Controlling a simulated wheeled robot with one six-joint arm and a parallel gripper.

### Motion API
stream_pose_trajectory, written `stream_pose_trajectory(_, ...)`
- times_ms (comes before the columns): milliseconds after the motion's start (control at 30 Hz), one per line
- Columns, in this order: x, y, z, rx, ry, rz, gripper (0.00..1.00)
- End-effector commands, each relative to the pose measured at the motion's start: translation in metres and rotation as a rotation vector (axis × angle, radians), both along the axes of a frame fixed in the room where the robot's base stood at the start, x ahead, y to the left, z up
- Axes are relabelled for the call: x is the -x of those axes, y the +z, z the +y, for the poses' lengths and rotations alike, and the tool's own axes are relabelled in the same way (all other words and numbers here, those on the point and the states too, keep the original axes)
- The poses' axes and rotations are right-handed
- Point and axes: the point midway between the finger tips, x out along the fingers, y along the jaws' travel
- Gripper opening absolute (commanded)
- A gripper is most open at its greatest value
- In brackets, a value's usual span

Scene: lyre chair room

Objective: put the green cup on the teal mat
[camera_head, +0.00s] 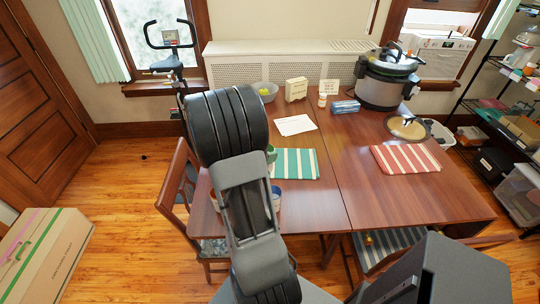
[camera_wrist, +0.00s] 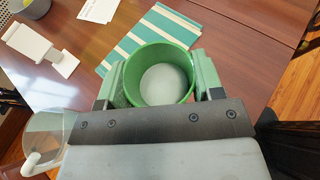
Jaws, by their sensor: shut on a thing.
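The green cup (camera_wrist: 160,80) sits upright between the two fingers of my gripper (camera_wrist: 159,78) in the wrist view, and the fingers press on its sides. The cup looks empty. A sliver of the green cup (camera_head: 271,153) shows in the head view beside my arm, which hides most of it and the gripper. The teal mat (camera_head: 301,163), with pale stripes, lies flat on the table at the cup's right. In the wrist view the teal mat (camera_wrist: 150,38) lies just beyond the cup, which overlaps its near edge in the picture. I cannot tell the cup's height above the table.
The wooden table (camera_head: 328,204) also holds a red striped mat (camera_head: 405,159), a large cooker (camera_head: 386,82), a grey bowl (camera_head: 266,91) and a paper (camera_head: 295,125). In the wrist view a white stand (camera_wrist: 40,47) and a clear vessel (camera_wrist: 48,135) are at left.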

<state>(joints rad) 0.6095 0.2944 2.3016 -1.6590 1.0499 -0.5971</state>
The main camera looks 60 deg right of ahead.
Motion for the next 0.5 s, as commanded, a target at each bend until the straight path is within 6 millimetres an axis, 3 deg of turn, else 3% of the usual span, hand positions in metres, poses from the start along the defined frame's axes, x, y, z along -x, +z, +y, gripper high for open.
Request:
stream_pose_trajectory(367,-0.034,-0.038,-0.079,-0.003,-0.005,0.003,0.32)
stream_pose_trajectory(500,-0.043,-0.064,-0.097,-0.003,-0.003,0.003,0.32)
